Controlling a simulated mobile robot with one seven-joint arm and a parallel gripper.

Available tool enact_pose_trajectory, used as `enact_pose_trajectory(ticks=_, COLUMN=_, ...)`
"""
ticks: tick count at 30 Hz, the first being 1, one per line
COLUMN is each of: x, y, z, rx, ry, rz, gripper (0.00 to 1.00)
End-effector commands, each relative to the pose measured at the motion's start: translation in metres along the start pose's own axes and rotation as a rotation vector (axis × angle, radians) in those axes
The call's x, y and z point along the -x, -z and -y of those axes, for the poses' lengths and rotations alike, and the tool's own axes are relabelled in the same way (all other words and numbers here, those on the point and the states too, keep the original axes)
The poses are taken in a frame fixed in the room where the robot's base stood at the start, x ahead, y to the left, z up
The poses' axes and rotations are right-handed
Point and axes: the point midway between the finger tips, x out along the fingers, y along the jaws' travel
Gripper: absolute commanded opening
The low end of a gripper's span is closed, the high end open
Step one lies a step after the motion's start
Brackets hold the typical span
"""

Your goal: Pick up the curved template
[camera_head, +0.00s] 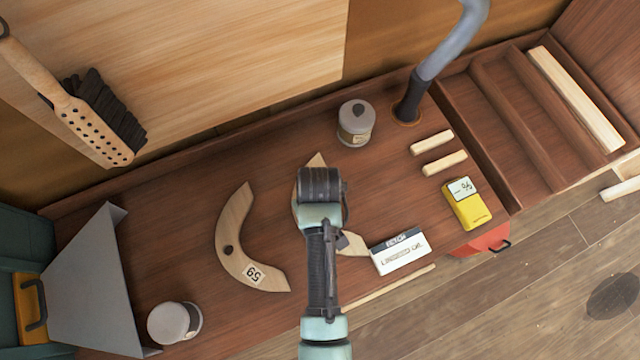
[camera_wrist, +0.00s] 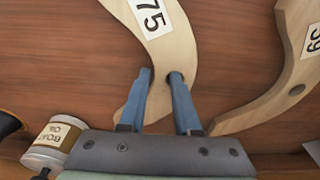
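Two pale wooden curved templates lie on the brown bench. One, labelled 59, lies to the left in the head view (camera_head: 234,219) and at the right in the wrist view (camera_wrist: 268,103). The other, labelled 75, has an S-like bend in the wrist view (camera_wrist: 172,50); in the head view (camera_head: 354,246) my arm hides its middle. My gripper (camera_head: 320,185) is over template 75. In the wrist view my gripper (camera_wrist: 161,74) has its two blue fingers apart, with template 75 between or just below them. I cannot tell whether they touch it.
A lidded tin (camera_head: 356,123) and a grey hose (camera_head: 440,60) stand behind. A white box (camera_head: 400,251), a yellow device (camera_head: 467,205) and two wooden pegs (camera_head: 443,162) lie to the right. Another tin (camera_head: 174,322) and a grey sheet-metal piece (camera_head: 95,285) are at left.

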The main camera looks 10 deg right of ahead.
Motion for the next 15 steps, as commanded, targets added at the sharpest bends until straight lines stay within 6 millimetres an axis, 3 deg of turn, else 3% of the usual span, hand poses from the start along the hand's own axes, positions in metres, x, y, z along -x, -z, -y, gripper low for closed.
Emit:
enact_pose_trajectory(ticks=3, x=0.0003, y=0.0002, z=-0.0001, rx=0.000, ry=0.000, rz=-0.001, gripper=0.31)
enact_pose_trajectory(ticks=9, x=0.0005, y=0.0002, z=0.0000, rx=0.000, ry=0.000, rz=0.000, gripper=0.00)
enact_pose_trajectory(ticks=15, x=0.0006, y=0.0002, z=0.0001, rx=0.000, ry=0.000, rz=0.000, gripper=0.00)
